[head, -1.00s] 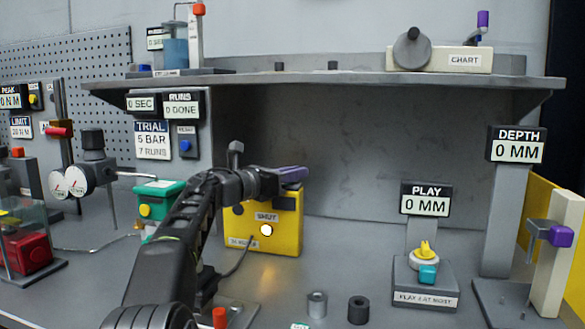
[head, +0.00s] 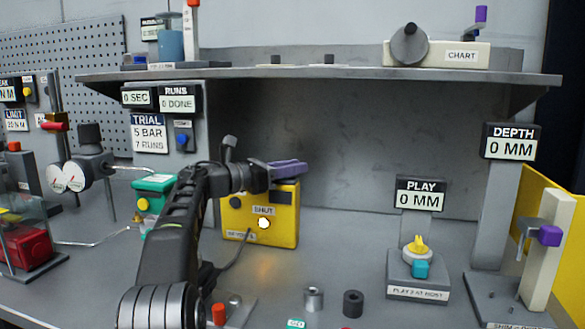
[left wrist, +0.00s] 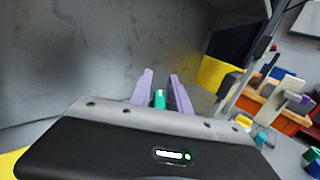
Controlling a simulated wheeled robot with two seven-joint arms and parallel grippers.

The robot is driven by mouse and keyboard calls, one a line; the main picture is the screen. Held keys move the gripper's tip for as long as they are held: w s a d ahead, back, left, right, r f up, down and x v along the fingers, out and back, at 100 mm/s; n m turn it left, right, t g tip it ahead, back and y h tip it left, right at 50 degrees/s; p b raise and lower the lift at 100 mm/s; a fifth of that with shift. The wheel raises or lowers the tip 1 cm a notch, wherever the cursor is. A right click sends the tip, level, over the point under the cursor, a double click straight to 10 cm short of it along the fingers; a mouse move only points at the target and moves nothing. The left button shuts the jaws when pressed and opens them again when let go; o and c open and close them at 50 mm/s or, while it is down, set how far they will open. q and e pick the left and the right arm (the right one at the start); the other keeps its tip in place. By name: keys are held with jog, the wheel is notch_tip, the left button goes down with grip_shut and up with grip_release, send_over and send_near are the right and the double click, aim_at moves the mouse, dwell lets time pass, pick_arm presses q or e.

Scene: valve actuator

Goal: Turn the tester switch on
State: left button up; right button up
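The yellow tester box (head: 286,234) stands on the bench in the head view. It has a SHUT label (head: 263,210) and a glowing white lamp (head: 264,223) on its front. My left gripper (head: 290,170) is at the top of the box, with its purple fingers pointing right. In the left wrist view a small teal piece (left wrist: 159,99) shows between the fingers, which stand a little apart. I cannot tell whether they grip it. The gripper and arm hide part of the box's top and left side. My right gripper is not in view.
A green unit with a yellow knob (head: 143,204) stands left of the tester. The PLAY stand (head: 418,288) and DEPTH post (head: 497,225) are to the right. A grey shelf (head: 330,75) hangs above. Two small cylinders (head: 353,304) stand in front. Bench space right of the tester is clear.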

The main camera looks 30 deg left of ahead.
pick_arm(q)
jog(key=shift+o, duration=0.9)
jog(key=shift+s, duration=0.1)
jog(key=v, duration=0.7)
jog(key=shift+s+b, duration=0.3)
jog(key=shift+b, duration=0.1)
jog(key=shift+a, duration=0.15)
